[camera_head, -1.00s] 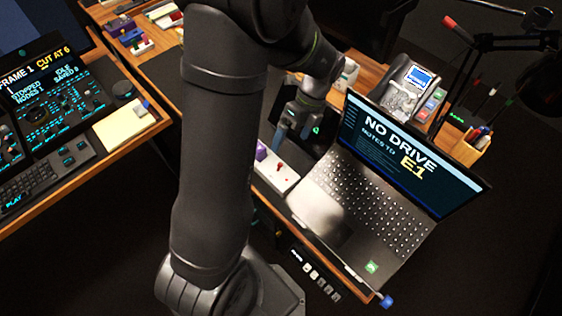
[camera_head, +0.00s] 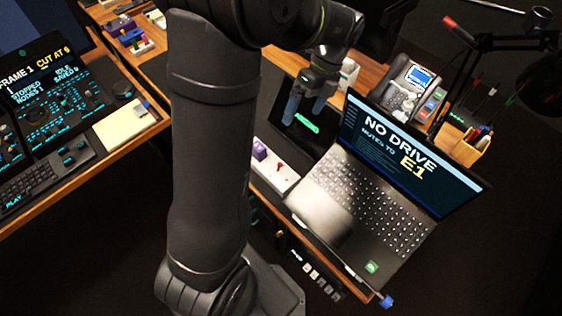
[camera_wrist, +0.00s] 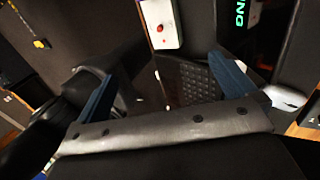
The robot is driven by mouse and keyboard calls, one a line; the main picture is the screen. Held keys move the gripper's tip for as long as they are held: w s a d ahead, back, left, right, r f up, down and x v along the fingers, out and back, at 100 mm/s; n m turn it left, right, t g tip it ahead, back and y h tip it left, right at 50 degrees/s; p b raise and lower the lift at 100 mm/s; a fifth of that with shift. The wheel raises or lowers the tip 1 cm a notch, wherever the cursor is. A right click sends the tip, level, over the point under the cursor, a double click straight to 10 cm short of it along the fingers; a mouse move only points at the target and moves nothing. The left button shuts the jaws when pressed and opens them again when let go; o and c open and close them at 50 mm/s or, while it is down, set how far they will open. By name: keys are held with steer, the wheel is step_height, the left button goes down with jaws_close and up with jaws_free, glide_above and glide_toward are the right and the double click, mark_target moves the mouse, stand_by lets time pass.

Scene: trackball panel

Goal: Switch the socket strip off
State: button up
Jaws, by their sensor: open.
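The socket strip (camera_head: 289,181) is a white block at the desk's front edge, left of the laptop, with a small red switch (camera_head: 280,166) on top and a purple piece (camera_head: 260,150) at its far end. I cannot tell the switch's position. My gripper (camera_head: 305,115) is open and empty, its two blue fingers pointing down above the dark panel behind the strip. In the wrist view, the strip (camera_wrist: 168,41) with its red spot shows at the top, beyond my open fingers (camera_wrist: 162,68).
An open laptop (camera_head: 345,200) stands right of the strip. A dark panel with a green lit label (camera_head: 306,124) lies behind it. A desk phone (camera_head: 405,95), a pen box (camera_head: 466,148) and a lamp (camera_head: 490,40) stand at the back right. A control desk (camera_head: 60,110) is on the left.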

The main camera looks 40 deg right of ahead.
steer(key=shift+d+r, duration=0.3)
steer(key=shift+r, duration=0.35)
